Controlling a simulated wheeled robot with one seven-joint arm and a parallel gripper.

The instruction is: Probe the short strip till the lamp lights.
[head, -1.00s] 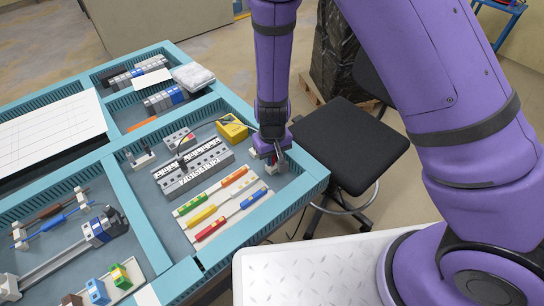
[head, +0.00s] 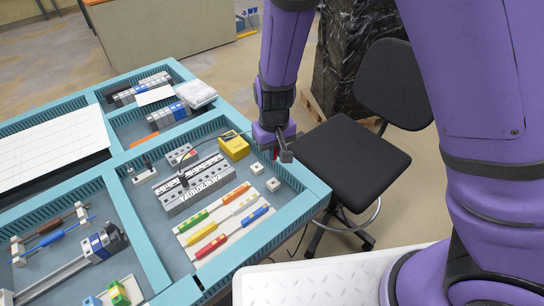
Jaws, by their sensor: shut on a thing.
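The yellow tester box (head: 234,145) stands at the back right of the tray. A dark lead runs from it to a black probe (head: 183,179) on the long grey terminal strip (head: 208,183). A shorter grey strip (head: 181,154) lies just behind the long one. My gripper (head: 279,152) is over the tray's right rim, right of the tester. It is shut on a slim red thing (head: 276,154), probably the red probe, mostly hidden by the fingers. It is apart from both strips. I cannot make out whether any lamp is lit.
Two small white sockets (head: 257,168) stand below my gripper. A white board with coloured bars (head: 224,222) lies in front of the long strip. Teal walls (head: 312,190) divide the table. A black chair (head: 350,160) stands beyond its right edge.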

